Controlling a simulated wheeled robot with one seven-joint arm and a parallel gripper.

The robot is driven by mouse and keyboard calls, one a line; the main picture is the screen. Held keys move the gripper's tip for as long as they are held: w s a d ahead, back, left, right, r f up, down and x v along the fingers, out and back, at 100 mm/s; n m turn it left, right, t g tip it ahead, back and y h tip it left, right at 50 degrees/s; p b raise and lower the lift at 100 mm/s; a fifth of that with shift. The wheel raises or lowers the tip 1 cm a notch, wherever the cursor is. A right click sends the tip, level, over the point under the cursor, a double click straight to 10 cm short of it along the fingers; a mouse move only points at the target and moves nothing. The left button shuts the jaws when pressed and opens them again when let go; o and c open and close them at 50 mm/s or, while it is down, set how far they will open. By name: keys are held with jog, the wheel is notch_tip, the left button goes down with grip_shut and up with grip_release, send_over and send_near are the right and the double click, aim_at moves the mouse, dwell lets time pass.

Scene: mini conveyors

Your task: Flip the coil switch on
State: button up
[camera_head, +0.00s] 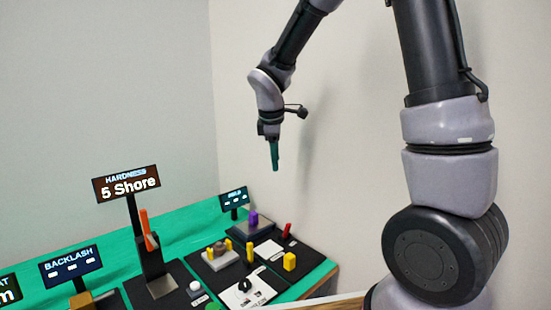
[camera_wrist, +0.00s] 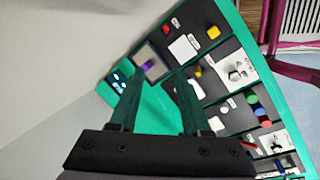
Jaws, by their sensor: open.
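My gripper (camera_head: 274,165) hangs in the air above and behind the far end of the control table, well clear of the panels. In the wrist view my gripper (camera_wrist: 160,90) is open and empty, its two dark green fingers apart. No label reading "coil" can be made out. A black rotary knob on a white plate (camera_head: 243,286) stands near the table's front; a similar knob (camera_wrist: 235,73) shows in the wrist view. A small red lever or block (camera_head: 287,229) sits on a dark panel at the far right. I cannot tell which control is the coil switch.
The green table (camera_head: 205,212) carries several black panels. A yellow block (camera_head: 289,261), a purple part (camera_head: 252,218) and an orange upright piece (camera_head: 147,225) stand on them. Displays include "HARDNESS 5 Shore" (camera_head: 127,184) and "BACKLASH" (camera_head: 71,265).

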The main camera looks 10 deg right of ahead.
jog(key=n+t, duration=0.2)
jog(key=n, duration=0.7)
send_near(286, 227)
jog(key=f, duration=0.1)
jog(key=shift+h, duration=0.3)
jog(key=x, duration=1)
jog(key=shift+w+a, duration=0.1)
jog(key=shift+w, duration=0.05)
grip_shut()
